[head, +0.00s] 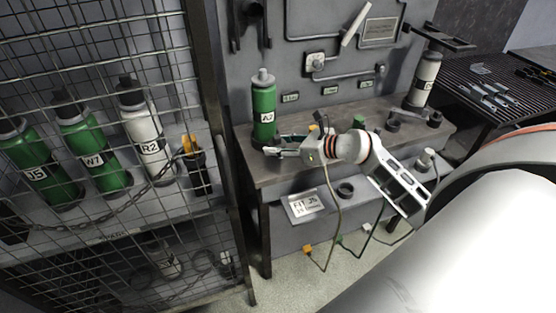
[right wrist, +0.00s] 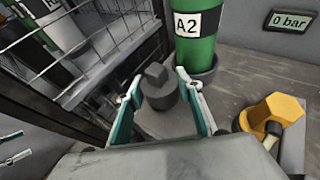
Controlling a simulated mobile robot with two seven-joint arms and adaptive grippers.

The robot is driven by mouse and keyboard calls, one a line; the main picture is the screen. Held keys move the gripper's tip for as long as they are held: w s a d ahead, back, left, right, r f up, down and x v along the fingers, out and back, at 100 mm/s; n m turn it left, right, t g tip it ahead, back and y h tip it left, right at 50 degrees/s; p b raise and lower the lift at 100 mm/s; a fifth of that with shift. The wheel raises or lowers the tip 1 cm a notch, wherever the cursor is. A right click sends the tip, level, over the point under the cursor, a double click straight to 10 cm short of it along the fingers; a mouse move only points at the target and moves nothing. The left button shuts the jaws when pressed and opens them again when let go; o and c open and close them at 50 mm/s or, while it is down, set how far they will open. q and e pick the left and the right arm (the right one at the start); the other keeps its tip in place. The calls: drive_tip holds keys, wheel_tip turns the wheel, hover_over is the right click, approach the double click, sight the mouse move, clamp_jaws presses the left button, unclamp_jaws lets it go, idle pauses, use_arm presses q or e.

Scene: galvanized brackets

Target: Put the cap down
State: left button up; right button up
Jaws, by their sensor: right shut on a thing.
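In the right wrist view a dark grey cap (right wrist: 158,94) with a blocky top sits between the two teal-padded fingers of my right gripper (right wrist: 165,103). The gripper is shut on it, over or near the grey bench top; I cannot tell whether the cap touches the bench. In the head view my right gripper (head: 284,147) is at the bench's left end, just in front of the green bottle A2 (head: 264,112). The cap is too small and covered to make out there. Bottle A2 (right wrist: 196,40) stands upright in a dark ring, just beyond the fingers. My left gripper is not in view.
A yellow hexagonal fitting (right wrist: 277,115) lies right of the gripper. The mesh cage (head: 110,70) with several bottles is close on the left. A white bottle (head: 426,78) and dark rings (head: 393,122) occupy the right of the bench (head: 345,113). A tool-covered rack (head: 490,90) is beyond.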

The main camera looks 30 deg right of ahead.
sight(278, 166)
drive_tip(key=shift+f+b, duration=0.4)
drive_tip(key=shift+f, duration=2.4)
drive_tip(key=shift+f, duration=0.15)
drive_tip(key=o, duration=1.1)
drive_tip(key=shift+c, duration=0.2)
